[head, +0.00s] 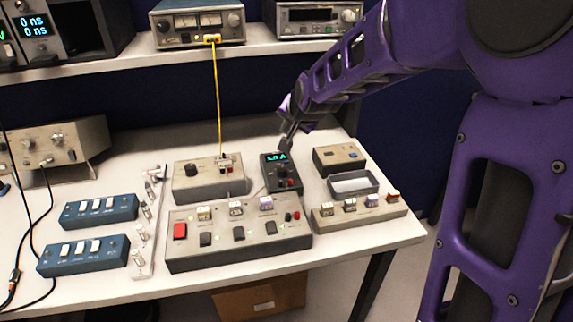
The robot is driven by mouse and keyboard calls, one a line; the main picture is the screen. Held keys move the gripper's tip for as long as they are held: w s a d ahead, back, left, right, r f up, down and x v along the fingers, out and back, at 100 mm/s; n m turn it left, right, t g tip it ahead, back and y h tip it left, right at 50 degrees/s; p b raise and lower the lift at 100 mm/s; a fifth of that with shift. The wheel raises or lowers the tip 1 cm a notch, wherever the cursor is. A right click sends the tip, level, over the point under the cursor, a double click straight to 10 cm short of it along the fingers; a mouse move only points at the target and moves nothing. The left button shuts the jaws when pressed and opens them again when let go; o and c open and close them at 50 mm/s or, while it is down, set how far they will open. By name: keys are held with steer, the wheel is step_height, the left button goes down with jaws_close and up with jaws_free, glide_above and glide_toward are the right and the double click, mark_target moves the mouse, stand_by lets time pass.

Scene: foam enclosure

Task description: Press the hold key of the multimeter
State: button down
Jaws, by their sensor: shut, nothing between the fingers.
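The multimeter (270,176) is a small dark box with a lit cyan display, standing at the middle of the bench in the head view. A dial and a few small red and dark controls show on its face below the display. I cannot tell which of them is the hold key. My gripper (285,150) is shut and empty, pointing down at the multimeter's upper edge, just behind or above the display. Whether it touches the case cannot be told.
A grey box with a knob (190,182) stands left of the multimeter, and a wide switch panel (185,255) lies in front. A brown box (325,156) and an open tray (372,182) are at right.

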steer(key=b, duration=0.3)
glide_above(286, 162)
steer(key=s, duration=0.1)
step_height(286, 162, down, 4)
steer(key=shift+d+f, duration=0.1)
steer(key=shift+f, duration=1.45)
steer(key=shift+f, duration=0.15)
steer(key=shift+f, duration=0.3)
steer(key=shift+f, duration=0.35)
stand_by(0.9)
steer(key=shift+r, duration=0.15)
steer(key=shift+r+p, duration=0.35)
steer(key=shift+r, duration=0.3)
